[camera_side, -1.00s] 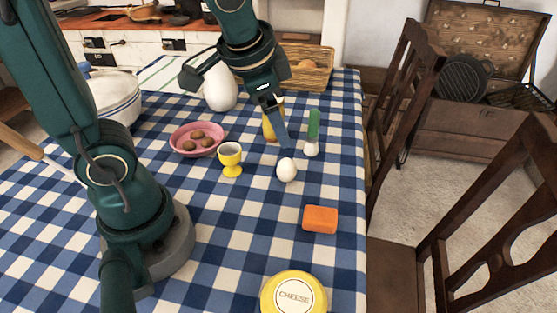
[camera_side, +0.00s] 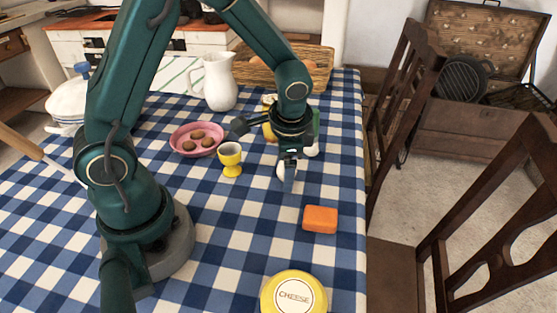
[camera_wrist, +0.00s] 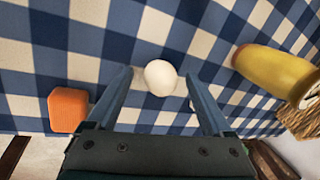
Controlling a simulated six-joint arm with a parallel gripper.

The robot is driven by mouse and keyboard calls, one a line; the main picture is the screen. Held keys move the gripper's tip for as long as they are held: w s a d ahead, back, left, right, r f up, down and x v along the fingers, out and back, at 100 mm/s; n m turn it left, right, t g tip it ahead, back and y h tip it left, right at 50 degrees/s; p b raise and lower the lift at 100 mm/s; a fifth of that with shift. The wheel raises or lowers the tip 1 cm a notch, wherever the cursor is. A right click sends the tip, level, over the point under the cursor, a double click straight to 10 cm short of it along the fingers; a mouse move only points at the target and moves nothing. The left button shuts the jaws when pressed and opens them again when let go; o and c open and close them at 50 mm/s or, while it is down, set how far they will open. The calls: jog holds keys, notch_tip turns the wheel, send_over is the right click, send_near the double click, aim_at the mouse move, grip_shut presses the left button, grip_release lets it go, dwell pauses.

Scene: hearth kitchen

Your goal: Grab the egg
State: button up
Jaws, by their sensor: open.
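The white egg (camera_wrist: 160,77) lies on the blue and white checked cloth. In the wrist view it sits between and just beyond the tips of my open gripper (camera_wrist: 160,80). In the side view my gripper (camera_side: 287,180) points down over the egg (camera_side: 281,170), and a finger hides part of it. The jaws are apart and I see no grip on the egg.
An orange block (camera_side: 320,219) and a yellow cheese tin (camera_side: 294,293) lie nearer the camera. A yellow egg cup (camera_side: 230,158) and a pink bowl (camera_side: 184,131) with brown items stand left.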

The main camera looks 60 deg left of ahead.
jog(key=shift+f, duration=0.2)
jog(key=c, duration=1)
jog(key=shift+r, duration=0.15)
